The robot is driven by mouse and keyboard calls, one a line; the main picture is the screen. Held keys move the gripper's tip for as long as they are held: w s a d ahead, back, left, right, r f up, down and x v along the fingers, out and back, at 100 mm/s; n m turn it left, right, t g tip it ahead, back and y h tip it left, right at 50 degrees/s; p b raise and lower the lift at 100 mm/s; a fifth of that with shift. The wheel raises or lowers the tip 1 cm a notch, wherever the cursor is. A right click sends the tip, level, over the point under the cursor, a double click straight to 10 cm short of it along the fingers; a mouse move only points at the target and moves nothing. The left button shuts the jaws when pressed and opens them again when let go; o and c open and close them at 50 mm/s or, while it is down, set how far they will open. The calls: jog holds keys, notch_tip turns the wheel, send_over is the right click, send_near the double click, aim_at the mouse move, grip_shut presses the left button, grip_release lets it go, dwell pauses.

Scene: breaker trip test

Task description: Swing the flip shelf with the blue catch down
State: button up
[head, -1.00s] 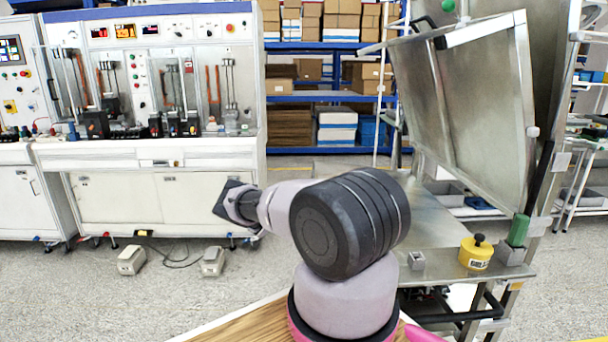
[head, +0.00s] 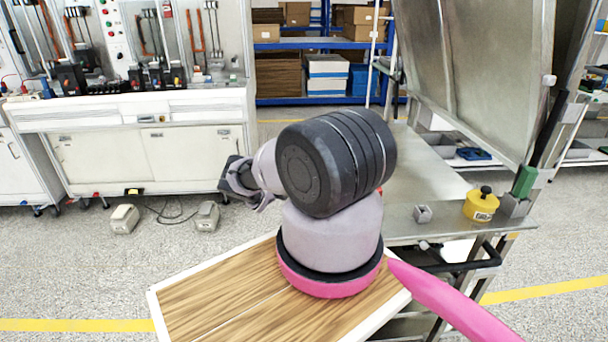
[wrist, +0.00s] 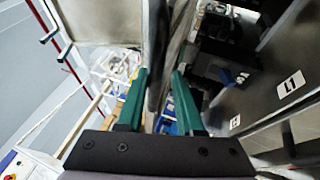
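A large metal flip shelf panel (head: 475,75) stands raised and tilted at the right of the head view, above a metal worktop (head: 420,180). Its top is cut off. A green catch-like block (head: 524,181) sits at its lower right; I cannot make out a blue catch. In the wrist view, my gripper (wrist: 160,100) has two green fingers spread apart. A blurred grey upright edge shows between and beyond them; I cannot tell whether it lies inside the gap. Nothing is visibly gripped. A metal panel marked L1 (wrist: 262,95) is at the right of the wrist view.
A white test bench (head: 150,150) is at the left. Blue shelving with boxes (head: 325,75) stands behind. The floor between is mostly clear.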

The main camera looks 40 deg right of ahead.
jog(key=shift+s+f, duration=0.15)
jog(key=shift+f, duration=0.35)
jog(key=shift+r, duration=0.1)
jog(key=shift+r, duration=0.1)
jog(key=v, duration=0.7)
jog(key=shift+a, duration=0.25)
dwell(0.7)
